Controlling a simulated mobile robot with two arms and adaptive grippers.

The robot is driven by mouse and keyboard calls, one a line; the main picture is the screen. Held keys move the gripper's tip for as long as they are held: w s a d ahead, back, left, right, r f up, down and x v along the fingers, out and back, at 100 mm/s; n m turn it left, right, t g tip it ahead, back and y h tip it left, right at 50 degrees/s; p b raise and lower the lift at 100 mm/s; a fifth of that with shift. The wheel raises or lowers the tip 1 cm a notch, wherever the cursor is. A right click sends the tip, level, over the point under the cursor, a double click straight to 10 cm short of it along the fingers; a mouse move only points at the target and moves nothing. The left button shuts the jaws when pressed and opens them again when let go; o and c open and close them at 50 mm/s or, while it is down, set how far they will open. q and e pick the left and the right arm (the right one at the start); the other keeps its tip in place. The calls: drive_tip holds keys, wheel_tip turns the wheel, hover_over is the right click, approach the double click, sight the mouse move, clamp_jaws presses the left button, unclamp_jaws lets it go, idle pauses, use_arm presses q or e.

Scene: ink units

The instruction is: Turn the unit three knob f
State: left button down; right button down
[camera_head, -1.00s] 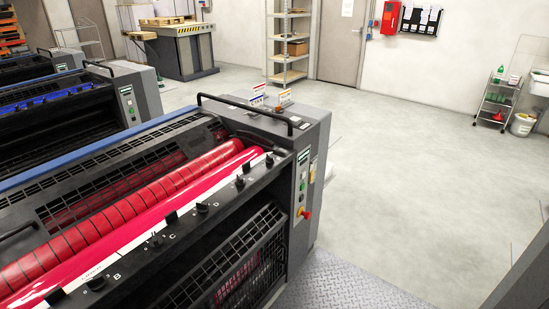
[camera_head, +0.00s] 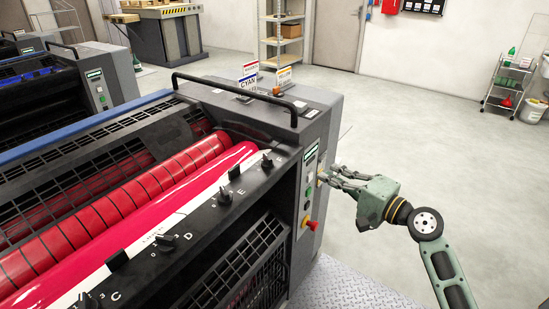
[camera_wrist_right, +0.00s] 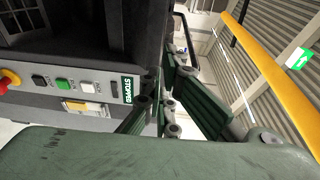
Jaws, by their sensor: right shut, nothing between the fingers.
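A press unit with a magenta roller (camera_head: 135,245) fills the left half of the head view. A row of black knobs runs along its dark rail, with letters C, D and E readable. Beyond the E knob (camera_head: 225,197), the last black knob (camera_head: 267,160) at the far right end fits knob f; its letter is not readable. My right gripper (camera_head: 322,178) is shut and empty, near the unit's end control panel and lower right of that knob; whether it touches the panel is unclear. It also shows in the right wrist view (camera_wrist_right: 165,105). My left gripper is out of view.
The end panel has a red stop button (camera_head: 310,225) and several small buttons; its display (camera_wrist_right: 127,89) reads STOPPED in the wrist view. A black handrail (camera_head: 235,93) and small signs (camera_head: 250,75) stand on the unit's top. Clear floor (camera_head: 440,130) lies to the right.

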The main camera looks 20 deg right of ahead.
sight(290, 160)
drive_tip(key=w+a+p, duration=0.1)
drive_tip(key=w+a, duration=0.1)
drive_tip(key=w+a+r+p, duration=0.1)
drive_tip(key=w+a, duration=0.2)
drive_tip(key=w+a+r+p, duration=0.1)
drive_tip(key=w+a+p, duration=0.1)
drive_tip(key=w+a, duration=0.1)
drive_tip(key=shift+s+a, duration=0.25)
drive_tip(key=shift+a, duration=0.25)
drive_tip(key=shift+w+f, duration=0.1)
drive_tip(key=shift+f, duration=0.1)
